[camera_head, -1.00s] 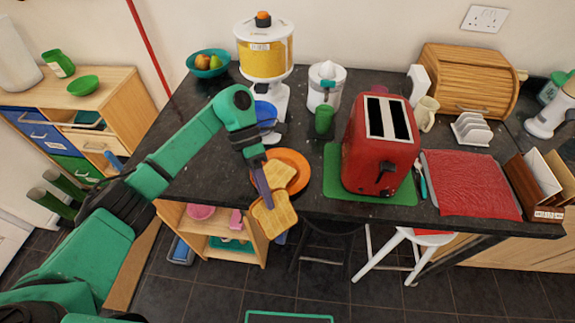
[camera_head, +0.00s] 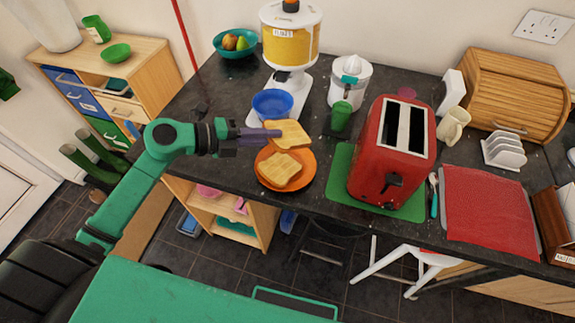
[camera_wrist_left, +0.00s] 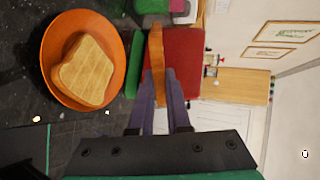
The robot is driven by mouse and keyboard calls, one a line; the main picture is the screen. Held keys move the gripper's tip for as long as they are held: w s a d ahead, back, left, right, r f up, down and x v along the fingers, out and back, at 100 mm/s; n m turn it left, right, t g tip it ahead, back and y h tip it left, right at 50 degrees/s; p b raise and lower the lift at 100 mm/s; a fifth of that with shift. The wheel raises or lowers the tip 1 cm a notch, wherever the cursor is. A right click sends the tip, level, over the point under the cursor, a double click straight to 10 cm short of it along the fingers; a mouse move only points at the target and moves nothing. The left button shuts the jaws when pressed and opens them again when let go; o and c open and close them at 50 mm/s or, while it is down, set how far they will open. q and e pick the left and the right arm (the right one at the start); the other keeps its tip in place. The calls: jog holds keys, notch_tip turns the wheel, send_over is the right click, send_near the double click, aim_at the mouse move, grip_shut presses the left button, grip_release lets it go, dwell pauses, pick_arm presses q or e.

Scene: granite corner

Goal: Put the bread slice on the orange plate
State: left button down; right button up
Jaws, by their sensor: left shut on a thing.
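My left gripper (camera_head: 272,133) is shut on a bread slice (camera_head: 290,134), held above the counter by the far side of the orange plate (camera_head: 308,178). The held slice (camera_wrist_left: 157,62) shows edge-on between the purple fingers of my left gripper (camera_wrist_left: 159,100) in the left wrist view. Another bread slice (camera_head: 280,169) lies flat on the orange plate; this slice (camera_wrist_left: 86,72) and the plate (camera_wrist_left: 52,48) also show in the left wrist view. My right gripper is not in view.
The blue bowl (camera_head: 272,103) stands just behind the held slice. A green cup (camera_head: 341,116) and the red toaster (camera_head: 378,178) on its green mat (camera_head: 337,182) stand to the right. The counter's front edge is close to the plate.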

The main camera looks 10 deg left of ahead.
pick_arm(q)
notch_tip(320, 180, down, 7)
jog(key=b, duration=0.5)
jog(key=shift+f+b, duration=0.45)
jog(key=shift+f, duration=0.1)
jog(key=shift+r, duration=0.1)
jog(key=c, duration=1)
grip_release()
jog(key=shift+c, duration=0.2)
jog(key=p+v, duration=0.2)
jog(key=v, duration=0.6)
